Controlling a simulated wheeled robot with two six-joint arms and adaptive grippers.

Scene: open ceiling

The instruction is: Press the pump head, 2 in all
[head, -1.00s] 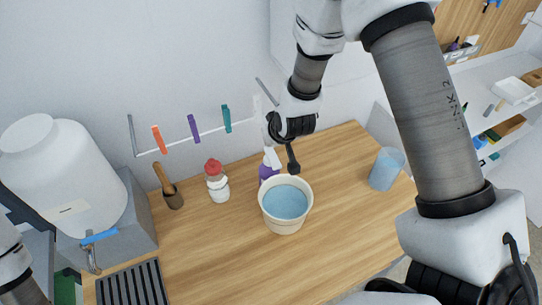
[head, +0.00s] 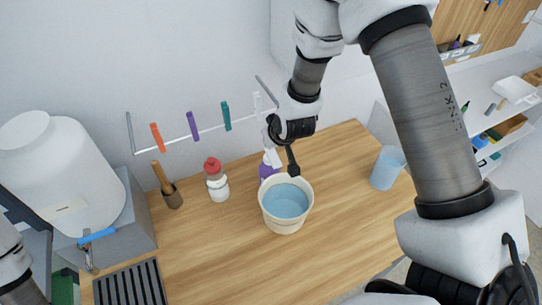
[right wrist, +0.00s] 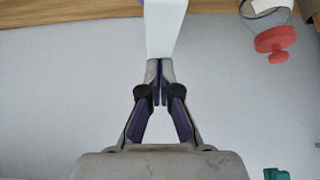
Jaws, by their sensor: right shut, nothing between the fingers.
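A purple bottle (head: 268,170) with a white pump head (head: 273,158) stands on the wooden worktop, just behind the bucket and partly hidden by it. My right gripper (head: 293,169) comes down from above, shut and empty, with its tips beside the pump top and over the bucket's back rim. In the right wrist view the shut fingers (right wrist: 160,66) point at the white pump head (right wrist: 164,28), which looks very close to the tips. I cannot tell whether they touch. Only part of my left arm shows at the left edge; its gripper is out of view.
A cream bucket (head: 267,213) of blue liquid stands in front of the bottle. A blue cup (head: 387,168) is right.

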